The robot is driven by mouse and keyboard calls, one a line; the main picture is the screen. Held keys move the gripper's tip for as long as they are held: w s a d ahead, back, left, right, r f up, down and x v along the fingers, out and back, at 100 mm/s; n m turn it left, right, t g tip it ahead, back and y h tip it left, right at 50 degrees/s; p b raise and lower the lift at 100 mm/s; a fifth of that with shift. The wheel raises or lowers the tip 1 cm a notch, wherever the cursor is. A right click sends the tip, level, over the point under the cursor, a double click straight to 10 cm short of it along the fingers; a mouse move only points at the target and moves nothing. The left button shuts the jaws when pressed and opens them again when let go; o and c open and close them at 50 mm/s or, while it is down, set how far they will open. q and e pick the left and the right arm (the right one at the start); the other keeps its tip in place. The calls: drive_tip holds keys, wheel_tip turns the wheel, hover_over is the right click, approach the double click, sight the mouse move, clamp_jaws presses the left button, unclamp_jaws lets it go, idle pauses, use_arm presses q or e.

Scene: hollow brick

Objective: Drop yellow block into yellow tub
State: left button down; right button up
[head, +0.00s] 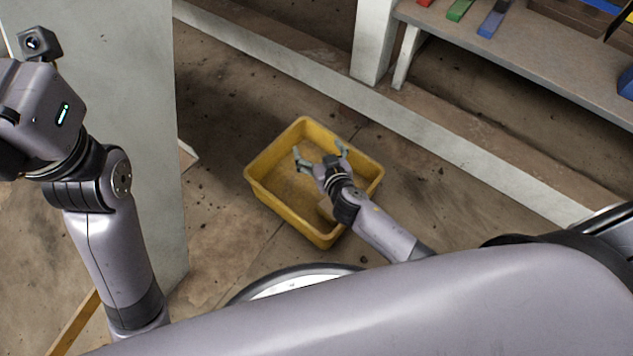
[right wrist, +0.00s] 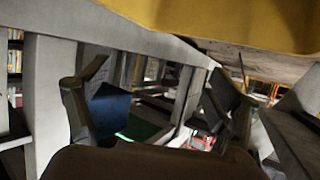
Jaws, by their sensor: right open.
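The yellow tub (head: 275,147) stands on the floor in the middle of the head view. My right gripper (head: 321,155) is over the tub's opening, its two fingers spread with nothing between them. The right wrist view shows the same open, empty fingers (right wrist: 158,105), with part of the tub (right wrist: 235,22) across the top. A small paler tan patch (head: 325,207) shows inside the tub, partly hidden by my right arm; I cannot tell whether it is the yellow block. My left arm is at the left edge of the head view, with its fingers out of frame.
A grey bench (head: 540,55) at the upper right holds a green block (head: 460,9) and a blue block (head: 492,20). A pale beam (head: 420,140) runs along the floor behind the tub. A pale wall panel (head: 115,70) stands at the left. Floor around the tub is clear.

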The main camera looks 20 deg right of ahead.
drive_tip(key=v, duration=1.2)
drive_tip(key=shift+a, duration=0.1)
